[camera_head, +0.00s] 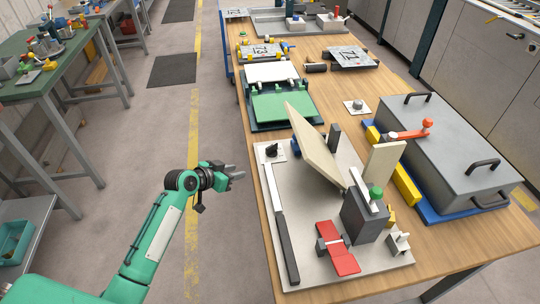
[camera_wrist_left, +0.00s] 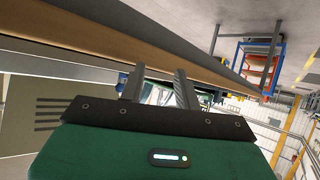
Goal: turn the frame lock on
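A panel bender stands on a pale base plate (camera_head: 270,208) on the wooden table. It has a raised tan panel (camera_head: 314,148), a grey block with a green-knobbed lever (camera_head: 375,194) and a red handle piece (camera_head: 338,248). A small black knob (camera_head: 272,150) sits on a white block at the plate's far left corner. No label shows which part is the frame lock. My left gripper (camera_head: 236,173) is empty, left of the table edge and the black knob, apart from both. In the left wrist view its two fingers (camera_wrist_left: 158,87) are spread apart. My right gripper is not visible.
A grey lidded box (camera_head: 448,145) with black handles and an orange-red lever (camera_head: 408,134) stands right of the bender. A green panel (camera_head: 284,106) on a stand lies behind it.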

